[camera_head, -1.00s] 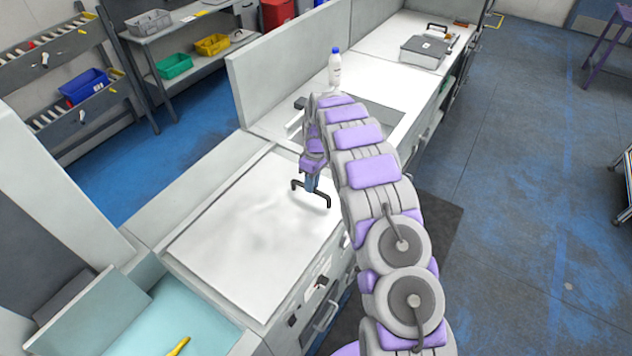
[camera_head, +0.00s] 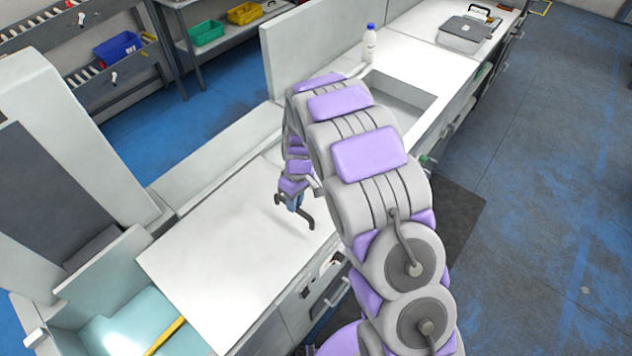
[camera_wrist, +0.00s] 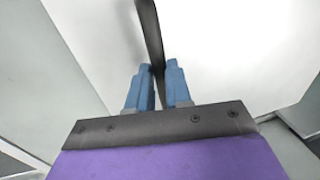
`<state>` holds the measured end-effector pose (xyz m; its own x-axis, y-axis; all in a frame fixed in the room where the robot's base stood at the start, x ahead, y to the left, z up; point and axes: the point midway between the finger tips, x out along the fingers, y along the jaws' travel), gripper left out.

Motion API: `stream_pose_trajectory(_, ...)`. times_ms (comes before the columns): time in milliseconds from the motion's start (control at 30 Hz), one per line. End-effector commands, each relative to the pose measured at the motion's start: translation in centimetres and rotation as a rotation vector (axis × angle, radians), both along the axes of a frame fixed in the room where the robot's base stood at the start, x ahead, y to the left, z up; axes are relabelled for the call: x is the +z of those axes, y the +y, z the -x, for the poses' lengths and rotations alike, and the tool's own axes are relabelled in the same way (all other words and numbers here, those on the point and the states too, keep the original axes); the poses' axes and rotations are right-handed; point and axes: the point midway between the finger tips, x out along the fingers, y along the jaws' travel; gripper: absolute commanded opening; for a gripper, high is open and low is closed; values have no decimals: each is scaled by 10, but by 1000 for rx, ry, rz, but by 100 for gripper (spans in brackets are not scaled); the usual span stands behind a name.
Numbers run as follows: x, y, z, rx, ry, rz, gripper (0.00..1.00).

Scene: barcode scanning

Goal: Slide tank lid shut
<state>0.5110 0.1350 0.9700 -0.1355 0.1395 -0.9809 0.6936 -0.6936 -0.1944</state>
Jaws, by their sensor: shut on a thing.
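The tank lid (camera_head: 225,260) is a flat white panel in the head view, with a dark bar handle (camera_head: 308,217) near its far right end. My gripper (camera_head: 294,203) is shut on this handle, its blue fingers on either side of the bar. In the wrist view the blue fingers (camera_wrist: 158,80) close on the dark handle (camera_wrist: 150,30), with the white lid (camera_wrist: 220,45) beyond. The tank (camera_head: 70,318) shows a pale teal inside at the lower left, partly uncovered beside the lid. A yellow object (camera_head: 165,337) lies in that opening. The lid's near part overlaps the opening.
A sink (camera_head: 400,92) is set in the white counter beyond my arm. A white bottle with a blue cap (camera_head: 369,43) and a grey case (camera_head: 468,35) stand farther along it. An upright panel (camera_head: 315,50) edges the counter. Open floor lies right.

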Motion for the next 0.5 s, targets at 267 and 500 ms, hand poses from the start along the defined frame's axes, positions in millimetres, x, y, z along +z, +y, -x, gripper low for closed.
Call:
stream_pose_trajectory(267, -2, 72, 77, 11, 11, 2, 0)
stream_pose_trajectory(500, -2, 130, 137, 12, 13, 3, 0)
